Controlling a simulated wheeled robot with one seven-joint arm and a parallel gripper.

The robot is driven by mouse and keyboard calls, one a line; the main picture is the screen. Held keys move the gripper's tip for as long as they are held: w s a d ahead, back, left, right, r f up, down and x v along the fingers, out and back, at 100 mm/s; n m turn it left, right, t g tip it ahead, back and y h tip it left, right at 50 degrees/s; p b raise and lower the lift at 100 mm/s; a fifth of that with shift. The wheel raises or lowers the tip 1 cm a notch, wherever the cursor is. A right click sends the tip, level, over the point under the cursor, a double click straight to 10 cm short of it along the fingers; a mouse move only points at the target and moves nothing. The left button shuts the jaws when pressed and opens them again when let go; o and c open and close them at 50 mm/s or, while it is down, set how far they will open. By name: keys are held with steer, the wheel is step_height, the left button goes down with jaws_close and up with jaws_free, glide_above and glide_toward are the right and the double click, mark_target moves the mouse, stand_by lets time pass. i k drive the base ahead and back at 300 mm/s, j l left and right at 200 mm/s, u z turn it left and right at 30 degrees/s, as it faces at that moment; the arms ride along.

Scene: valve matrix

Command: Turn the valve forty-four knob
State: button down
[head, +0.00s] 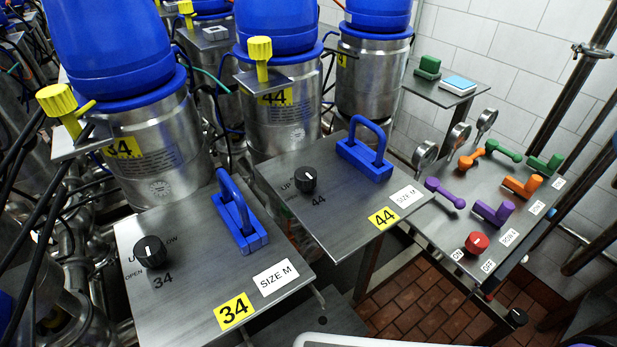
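The valve forty-four knob (306,180) is a round black knob with a white pointer mark. It sits on the left part of a grey metal plate (335,215), with "UP" printed beside it and "44" below it. A blue handle (364,150) stands on the same plate, to the right of the knob. A yellow "44" label (384,218) and a white "SIZE M" label (408,196) are at the plate's right edge. The knob is in plain view with nothing touching it. My gripper is not in view.
A similar plate marked 34 (195,290) lies nearer left, with its own black knob (150,251) and blue handle (240,222). Steel canisters with blue tops (280,125) stand behind. A panel with coloured levers and a red knob (477,243) is at right. Brick-red floor (420,290) shows between.

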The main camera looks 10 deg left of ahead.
mark_target(305, 176)
steer(key=k+l+u, duration=0.1)
steer(key=u, duration=0.35)
steer(key=k+u, duration=0.15)
steer(key=u, duration=0.3)
